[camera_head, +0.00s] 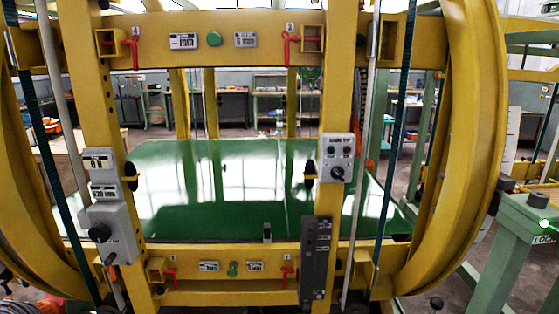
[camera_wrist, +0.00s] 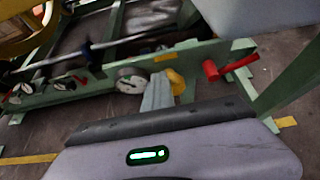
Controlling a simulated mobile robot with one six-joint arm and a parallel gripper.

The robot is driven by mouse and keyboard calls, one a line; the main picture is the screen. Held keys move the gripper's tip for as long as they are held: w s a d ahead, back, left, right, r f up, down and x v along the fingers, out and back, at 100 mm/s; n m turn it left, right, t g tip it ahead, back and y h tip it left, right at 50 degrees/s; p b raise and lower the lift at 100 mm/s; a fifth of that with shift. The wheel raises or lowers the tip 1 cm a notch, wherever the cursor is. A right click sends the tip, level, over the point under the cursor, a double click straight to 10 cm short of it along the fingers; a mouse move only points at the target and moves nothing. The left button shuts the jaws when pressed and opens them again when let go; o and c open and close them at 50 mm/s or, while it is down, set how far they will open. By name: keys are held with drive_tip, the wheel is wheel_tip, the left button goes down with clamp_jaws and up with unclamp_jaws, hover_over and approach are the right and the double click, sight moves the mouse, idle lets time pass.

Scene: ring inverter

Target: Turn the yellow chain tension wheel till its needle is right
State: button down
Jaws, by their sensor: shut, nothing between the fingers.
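In the wrist view, the yellow wheel (camera_wrist: 176,82) sits on a green beam, partly hidden behind my gripper (camera_wrist: 158,91). My gripper's pale grey fingers are together and empty, just left of the wheel in the picture. I cannot tell whether they touch it. A round white dial (camera_wrist: 130,82) is on the beam left of the fingers. Its needle is too small to read. In the head view, neither the wheel, the dial nor my gripper shows.
A red handle (camera_wrist: 212,70) sticks up right of the wheel. Dark knobs (camera_wrist: 65,83) line the beam at left, below a long bar. In the head view, a large yellow ring frame (camera_head: 477,150) stands around a glossy green panel (camera_head: 235,165); a green stand (camera_head: 520,230) is at right.

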drive_tip(key=shift+d, duration=0.3)
drive_tip(key=shift+d+r, duration=0.1)
drive_tip(key=shift+d, duration=0.4)
drive_tip(key=shift+d, duration=0.65)
drive_tip(key=shift+f, duration=0.2)
drive_tip(key=shift+r, duration=0.15)
drive_tip(key=s+p, duration=0.2)
drive_tip(key=s, duration=0.4)
drive_tip(key=shift+d+r, duration=0.25)
